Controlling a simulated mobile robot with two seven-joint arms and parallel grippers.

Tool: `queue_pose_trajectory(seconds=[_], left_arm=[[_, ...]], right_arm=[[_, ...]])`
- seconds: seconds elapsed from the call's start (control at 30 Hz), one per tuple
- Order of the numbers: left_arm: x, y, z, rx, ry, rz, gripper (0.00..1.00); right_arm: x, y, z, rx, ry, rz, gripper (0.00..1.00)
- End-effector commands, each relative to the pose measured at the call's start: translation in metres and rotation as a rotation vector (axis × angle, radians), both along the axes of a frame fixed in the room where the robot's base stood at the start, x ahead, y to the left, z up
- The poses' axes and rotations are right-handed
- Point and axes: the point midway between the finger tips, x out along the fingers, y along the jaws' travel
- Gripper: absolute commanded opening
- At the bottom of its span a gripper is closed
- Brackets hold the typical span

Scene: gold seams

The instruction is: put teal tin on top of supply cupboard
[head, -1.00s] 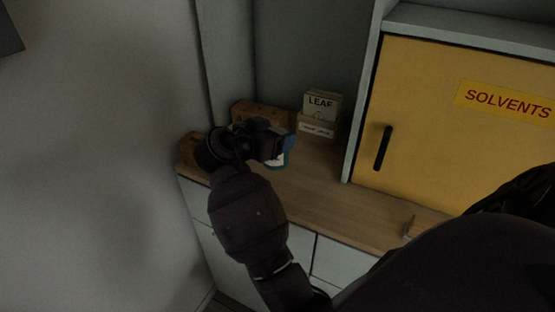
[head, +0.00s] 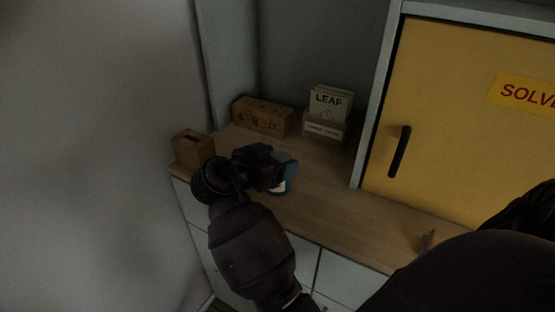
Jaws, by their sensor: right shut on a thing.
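In the head view my right gripper (head: 272,168) is shut on the teal tin (head: 290,174), a small blue-teal tin with a pale label low on its side. The gripper hides much of the tin. The tin is over the wooden worktop (head: 318,200), towards its left end; I cannot tell whether it touches the wood. I cannot tell which furniture is the supply cupboard. My left gripper is not in view.
A wooden box with a dark slot (head: 193,147) stands left of my gripper. A wooden number block (head: 262,116) and a card holder marked LEAF (head: 326,126) stand at the back. A small wooden piece (head: 428,240) lies near the front right. The worktop's middle is clear.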

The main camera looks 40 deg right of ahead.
Motion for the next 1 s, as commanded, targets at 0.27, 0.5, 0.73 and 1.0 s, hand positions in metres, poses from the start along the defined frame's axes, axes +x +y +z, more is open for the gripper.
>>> queue_pose_trajectory(seconds=[0.27,0.5,0.73,1.0], left_arm=[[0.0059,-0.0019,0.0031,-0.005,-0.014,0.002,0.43],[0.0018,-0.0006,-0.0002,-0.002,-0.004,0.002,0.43],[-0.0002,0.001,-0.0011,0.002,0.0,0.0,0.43],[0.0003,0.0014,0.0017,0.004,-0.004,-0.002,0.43]], right_arm=[[0.0,0.0001,0.0007,0.0,-0.002,0.0,0.38],[-0.0001,-0.0001,-0.0013,0.001,-0.002,-0.001,0.91],[-0.0001,-0.0001,-0.0013,0.001,-0.002,-0.001,0.94],[0.0006,-0.0019,0.003,0.001,-0.002,0.0,0.94]])
